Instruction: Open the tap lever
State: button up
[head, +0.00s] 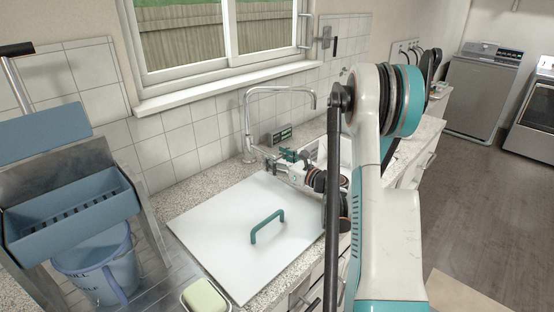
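My arm covers part of the sink area.
A white board (215,225) with a teal handle (267,226) lies on the counter in front of the tap. A soap dish with green soap (204,298), a blue bucket (95,265) and a blue-grey caddy (70,215) are at lower left. The window sill (225,88) runs above.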

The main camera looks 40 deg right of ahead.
jog(key=c, duration=0.7)
notch_tip(320, 180, up, 3)
jog(key=g+p, duration=0.1)
jog(key=p, duration=0.2)
jog(key=shift+w+f+g, duration=0.1)
jog(key=shift+f+g, duration=0.05)
jog(key=shift+g, duration=0.15)
jog(key=shift+w+r+g+p, duration=0.15)
jog(key=shift+r+g+p, duration=0.45)
jog(key=shift+p, duration=0.3)
jog(key=shift+w+r+g+h+p, duration=0.1)
jog(key=shift+r+g+h+p, duration=0.05)
jog(key=shift+g+h+p, duration=0.2)
jog(key=o, duration=1.6)
jog(key=shift+c, duration=0.2)
jog(key=v, duration=1.2)
